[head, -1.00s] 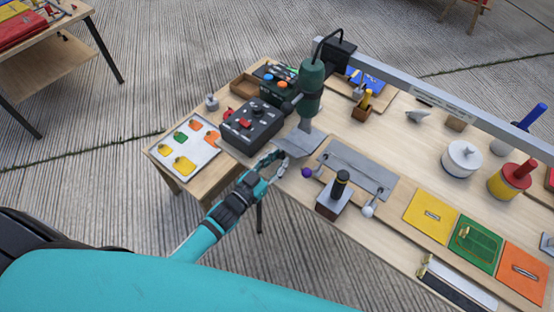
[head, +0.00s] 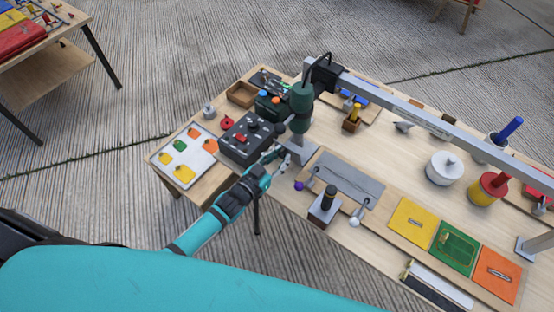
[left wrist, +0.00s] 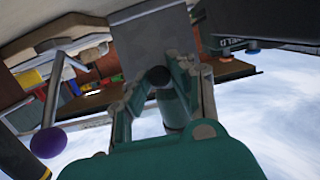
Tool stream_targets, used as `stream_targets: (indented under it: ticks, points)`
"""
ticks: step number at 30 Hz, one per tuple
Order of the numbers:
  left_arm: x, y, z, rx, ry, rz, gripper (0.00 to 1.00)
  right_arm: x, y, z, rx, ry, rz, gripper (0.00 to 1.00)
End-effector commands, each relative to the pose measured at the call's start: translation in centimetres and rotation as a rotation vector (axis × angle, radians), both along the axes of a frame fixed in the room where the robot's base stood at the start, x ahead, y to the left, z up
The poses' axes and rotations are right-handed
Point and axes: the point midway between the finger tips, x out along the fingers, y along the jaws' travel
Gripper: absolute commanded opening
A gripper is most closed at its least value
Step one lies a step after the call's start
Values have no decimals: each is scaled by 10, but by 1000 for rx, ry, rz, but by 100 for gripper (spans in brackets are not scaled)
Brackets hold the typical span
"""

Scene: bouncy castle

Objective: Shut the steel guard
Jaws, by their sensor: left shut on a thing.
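The steel guard appears as a grey plate (head: 301,154) below the green drill-like machine (head: 302,98) at the bench's near edge. In the left wrist view the plate (left wrist: 150,38) rises beyond my fingers, with a dark round knob (left wrist: 158,76) in front of it. My left gripper (head: 284,161) reaches in from the lower left. In the left wrist view its fingers (left wrist: 160,84) are closed around the knob. The plate's far edge and mounting are partly hidden by the machine. My right gripper is not in view.
A black control box (head: 246,138) stands left of the gripper. A lever with a purple ball (head: 299,186) is close on its right, before a grey panel (head: 345,179). A black-handled block (head: 325,203) is nearby. A grey beam (head: 430,122) crosses the bench.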

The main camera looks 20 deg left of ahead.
Motion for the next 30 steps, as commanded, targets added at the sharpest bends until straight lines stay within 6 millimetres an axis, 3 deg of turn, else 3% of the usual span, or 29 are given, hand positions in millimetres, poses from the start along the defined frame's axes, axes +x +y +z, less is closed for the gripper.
stream_targets:
  ticks: [1, 26, 27, 30]
  points:
    - [10, -1, 20, -12, -40, 0, 0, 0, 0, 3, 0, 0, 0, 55]
    - [21, -3, 25, -11, -40, 2, 0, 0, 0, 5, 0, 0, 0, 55]
    - [21, -3, 25, -11, -39, 2, 23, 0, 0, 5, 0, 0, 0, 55]
    - [21, -4, 24, -10, -37, 1, 36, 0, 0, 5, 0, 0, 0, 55]
